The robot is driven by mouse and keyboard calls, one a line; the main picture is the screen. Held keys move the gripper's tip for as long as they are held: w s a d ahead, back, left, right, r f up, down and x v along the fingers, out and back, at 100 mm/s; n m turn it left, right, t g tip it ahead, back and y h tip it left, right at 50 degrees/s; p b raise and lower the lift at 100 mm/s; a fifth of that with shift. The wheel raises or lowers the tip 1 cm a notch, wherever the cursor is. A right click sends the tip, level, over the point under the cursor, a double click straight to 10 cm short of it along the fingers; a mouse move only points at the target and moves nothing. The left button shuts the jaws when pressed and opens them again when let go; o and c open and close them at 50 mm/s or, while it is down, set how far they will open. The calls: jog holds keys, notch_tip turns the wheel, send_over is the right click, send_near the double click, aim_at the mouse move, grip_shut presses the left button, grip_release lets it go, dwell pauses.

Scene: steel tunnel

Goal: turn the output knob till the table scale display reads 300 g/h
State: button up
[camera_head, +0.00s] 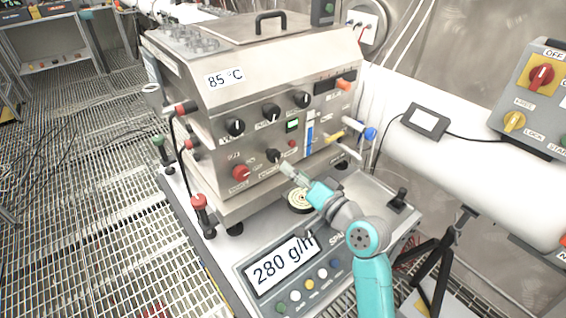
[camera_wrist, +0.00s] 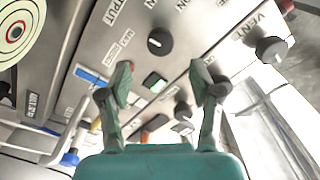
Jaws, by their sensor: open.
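The table scale (camera_head: 330,288) stands in front of the steel machine, and its display (camera_head: 283,262) reads 280 g/h. A black knob (camera_head: 272,156) sits low on the machine's front panel. In the wrist view a black knob (camera_wrist: 160,41) beside a partly cut-off label ending in "PUT" appears to be the same output knob. My gripper (camera_head: 285,168) is just in front of it in the head view. In the wrist view my gripper (camera_wrist: 162,80) has its fingers apart, with the knob beyond the gap between them. No contact shows. The fingers appear empty.
A red knob (camera_head: 241,173) is left of the output knob. A row of black knobs (camera_head: 270,112) is above; one by the VENT label (camera_wrist: 270,50) shows in the wrist view. A round target-marked plate (camera_head: 301,200) lies below my gripper. A blue-tipped handle (camera_head: 369,133) juts out right.

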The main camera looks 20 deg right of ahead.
jog(key=shift+v, duration=2)
